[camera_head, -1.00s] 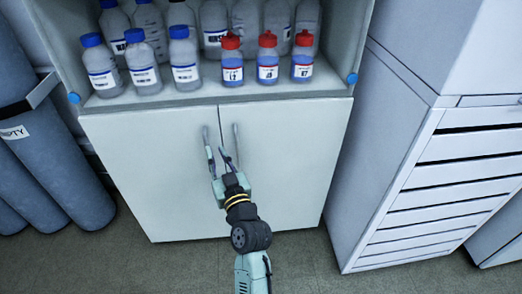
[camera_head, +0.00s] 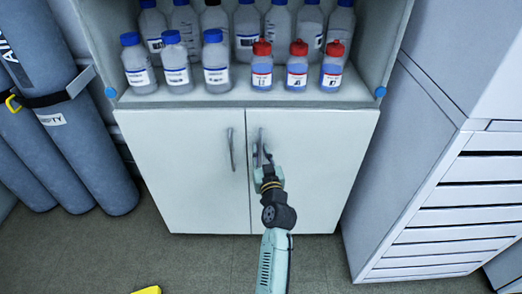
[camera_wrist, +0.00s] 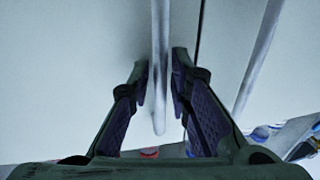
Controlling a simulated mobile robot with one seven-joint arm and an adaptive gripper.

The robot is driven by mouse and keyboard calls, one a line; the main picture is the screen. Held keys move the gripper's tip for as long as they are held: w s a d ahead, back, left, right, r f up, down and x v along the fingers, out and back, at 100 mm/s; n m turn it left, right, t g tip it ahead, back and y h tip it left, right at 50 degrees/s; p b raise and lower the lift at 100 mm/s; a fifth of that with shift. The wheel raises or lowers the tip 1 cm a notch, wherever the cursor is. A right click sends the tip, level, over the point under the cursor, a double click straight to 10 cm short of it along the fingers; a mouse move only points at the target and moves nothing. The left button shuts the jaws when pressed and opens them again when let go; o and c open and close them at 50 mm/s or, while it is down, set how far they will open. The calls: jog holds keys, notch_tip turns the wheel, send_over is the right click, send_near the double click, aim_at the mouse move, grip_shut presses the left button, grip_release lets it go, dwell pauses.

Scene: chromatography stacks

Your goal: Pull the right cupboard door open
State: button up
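The right cupboard door (camera_head: 312,170) looks closed, flush with the left door (camera_head: 190,170). Its upright metal handle (camera_head: 259,141) stands beside the middle seam. My gripper (camera_head: 262,160) is at this handle. In the wrist view, the handle (camera_wrist: 159,40) passes between the fingertips of my gripper (camera_wrist: 160,75), which are drawn close in on both sides of it. The left door's handle (camera_head: 231,150) is free; it also shows at the right of the wrist view (camera_wrist: 258,60). My gripper hides the lower part of the right handle in the head view.
Blue-capped bottles (camera_head: 173,58) and red-capped bottles (camera_head: 297,67) stand on the open shelf above the doors. Grey cylinders (camera_head: 75,140) stand at the left and a drawer unit (camera_head: 430,190) at the right.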

jog(key=shift+w, duration=0.15)
jog(key=shift+c, duration=0.2)
grip_shut()
dwell(0.5)
